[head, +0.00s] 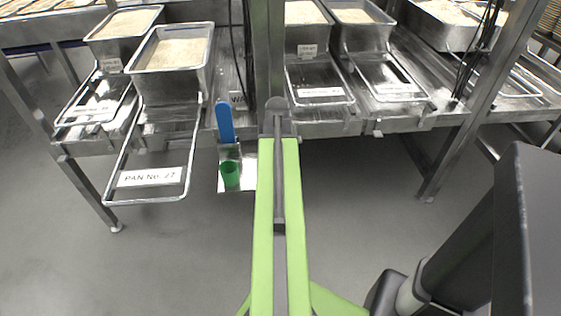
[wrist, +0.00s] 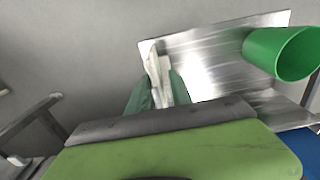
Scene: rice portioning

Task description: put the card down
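A white card reading "PAN NO. 27" (head: 150,177) lies flat at the front end of a wire-rimmed tray frame at left in the head view. My gripper (wrist: 160,68) shows in the wrist view, its two green fingers close together. Pale narrow shapes fill the space at the fingertips; I cannot tell whether they are the tips or a thin white thing seen edge-on. The fingertips overlap the left end of a shiny metal plate (wrist: 213,62); contact is unclear. In the head view, my green arm hides the gripper.
A green cup (head: 230,173) stands on the metal plate, with a blue-handled tool (head: 225,122) behind it. Metal pans of rice (head: 172,62) line the bench, with more labelled frames (head: 320,95) to the right. Grey floor lies open in front.

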